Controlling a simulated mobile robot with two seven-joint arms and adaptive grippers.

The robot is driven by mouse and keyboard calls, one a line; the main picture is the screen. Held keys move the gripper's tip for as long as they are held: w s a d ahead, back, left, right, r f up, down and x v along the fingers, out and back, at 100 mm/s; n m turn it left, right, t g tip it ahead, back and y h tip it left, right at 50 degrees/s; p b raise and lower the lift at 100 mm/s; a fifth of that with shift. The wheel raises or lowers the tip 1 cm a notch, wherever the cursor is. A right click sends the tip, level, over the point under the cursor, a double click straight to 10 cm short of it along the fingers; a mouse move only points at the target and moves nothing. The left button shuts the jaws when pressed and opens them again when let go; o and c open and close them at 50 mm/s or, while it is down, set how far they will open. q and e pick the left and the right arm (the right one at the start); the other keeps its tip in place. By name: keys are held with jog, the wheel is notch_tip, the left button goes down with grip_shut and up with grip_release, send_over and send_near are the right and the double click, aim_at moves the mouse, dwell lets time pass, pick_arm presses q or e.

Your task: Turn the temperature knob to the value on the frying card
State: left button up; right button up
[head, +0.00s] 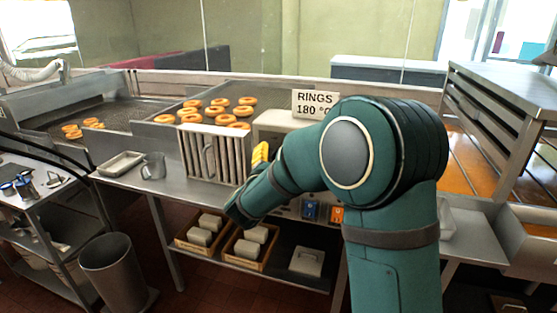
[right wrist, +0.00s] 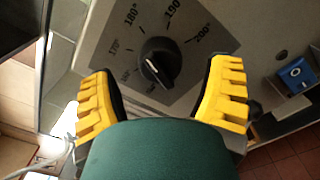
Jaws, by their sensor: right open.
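The frying card (head: 315,103) stands on top of the control box (head: 280,121) in the head view and reads "RINGS 180 °C". The black temperature knob (right wrist: 158,62) sits on a grey dial plate in the right wrist view, with a white mark on it. Readable dial values include 170, 180, 190 and 200; the lower ones are too small to read surely. My right gripper (right wrist: 163,80) is open, its yellow fingers on either side of the knob and apart from it. In the head view my right arm hides the knob, and one yellow finger (head: 260,153) shows. My left gripper is out of view.
A blue switch (head: 311,210) and an orange switch (head: 337,214) are low on the panel, beside my arm. A fryer with several rings (head: 217,110) and a slatted metal rack (head: 208,156) stand to the left.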

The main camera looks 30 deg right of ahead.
jog(key=v, duration=1)
jog(key=shift+s, duration=0.1)
